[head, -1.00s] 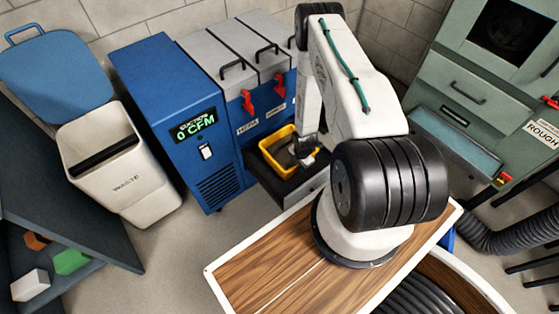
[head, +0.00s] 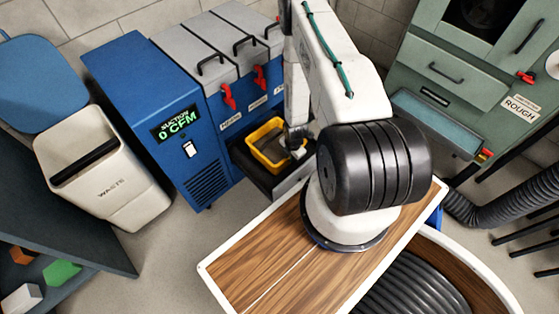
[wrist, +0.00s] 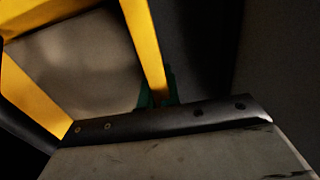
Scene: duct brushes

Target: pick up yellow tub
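My gripper (head: 297,140) reaches down to the tub's right side. In the wrist view the yellow rim (wrist: 143,40) runs between the green fingertip pads of my gripper (wrist: 157,95). A pad lies close against each side of the rim with no clear gap, so the gripper looks shut on it. The lower pads are hidden behind my gripper's body.
The blue suction machine (head: 150,95) stands behind and left of the drawer, with red levers above it. A white waste bin (head: 115,185) stands at left. A green cabinet (head: 460,70) and a grey hose (head: 500,210) are at right. Open floor lies front left.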

